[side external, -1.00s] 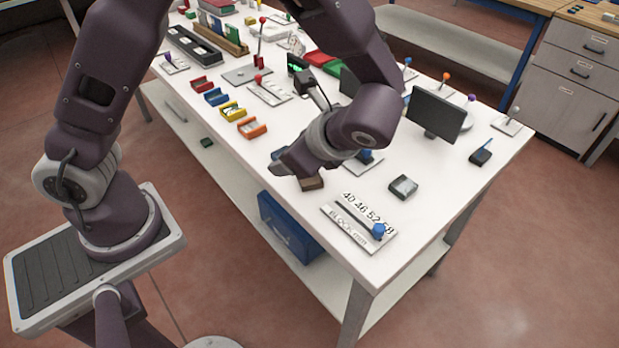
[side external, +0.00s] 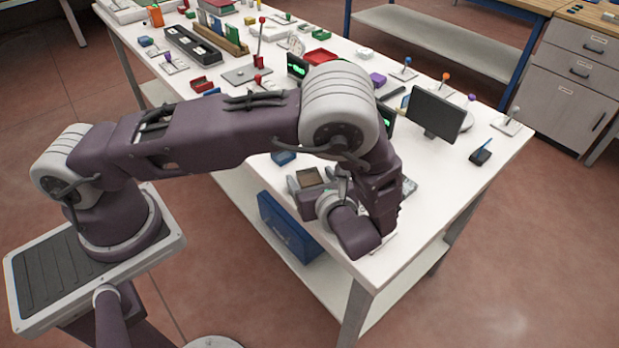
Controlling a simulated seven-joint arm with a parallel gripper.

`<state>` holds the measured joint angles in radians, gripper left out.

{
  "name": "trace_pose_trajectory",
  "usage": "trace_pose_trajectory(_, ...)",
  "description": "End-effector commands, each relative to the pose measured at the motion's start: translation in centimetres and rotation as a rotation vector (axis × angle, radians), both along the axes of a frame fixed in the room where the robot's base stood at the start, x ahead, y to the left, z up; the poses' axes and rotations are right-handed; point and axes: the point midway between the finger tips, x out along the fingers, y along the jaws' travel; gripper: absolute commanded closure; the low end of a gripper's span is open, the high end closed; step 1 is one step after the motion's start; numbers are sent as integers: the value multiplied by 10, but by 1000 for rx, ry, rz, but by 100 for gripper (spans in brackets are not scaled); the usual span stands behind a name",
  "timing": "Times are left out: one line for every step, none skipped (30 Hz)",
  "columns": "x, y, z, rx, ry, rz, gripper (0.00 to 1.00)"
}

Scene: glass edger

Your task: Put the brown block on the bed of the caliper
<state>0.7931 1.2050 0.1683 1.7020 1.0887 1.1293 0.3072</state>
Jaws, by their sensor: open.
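The brown block (side external: 311,178) is near the front edge of the white table, at the tips of my gripper (side external: 310,184). My gripper is open and low, with its fingers around or right beside the block. I cannot tell whether they touch it. My wrist and forearm cover the table's near corner. The flat plate with a number scale and blue knob, which appears to be the caliper, is almost wholly hidden behind my wrist now, so its bed cannot be seen.
A black monitor (side external: 436,112) and a small grey square item (side external: 409,186) stand to the right. The white table (side external: 470,178) has free room at its right side. Several bins and levers fill the back.

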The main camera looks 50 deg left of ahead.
Motion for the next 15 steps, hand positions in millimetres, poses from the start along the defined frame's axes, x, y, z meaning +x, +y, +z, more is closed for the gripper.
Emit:
trace_pose_trajectory(0, 0, 0, 0, 0, 0, 33)
trace_pose_trajectory(0, 0, 0, 0, 0, 0, 39)
trace_pose_trajectory(0, 0, 0, 0, 0, 0, 47)
trace_pose_trajectory(0, 0, 0, 0, 0, 0, 53)
trace_pose_trajectory(0, 0, 0, 0, 0, 1, 59)
trace_pose_trajectory(0, 0, 0, 0, 0, 1, 66)
trace_pose_trajectory(0, 0, 0, 0, 0, 1, 72)
trace_pose_trajectory(0, 0, 0, 0, 0, 1, 78)
trace_pose_trajectory(0, 0, 0, 0, 0, 1, 86)
trace_pose_trajectory(0, 0, 0, 0, 0, 1, 92)
trace_pose_trajectory(0, 0, 0, 0, 0, 1, 98)
trace_pose_trajectory(0, 0, 0, 1, 0, 1, 100)
trace_pose_trajectory(0, 0, 0, 1, 0, 1, 100)
trace_pose_trajectory(0, 0, 0, 1, 0, 1, 100)
trace_pose_trajectory(0, 0, 0, 1, 0, 1, 100)
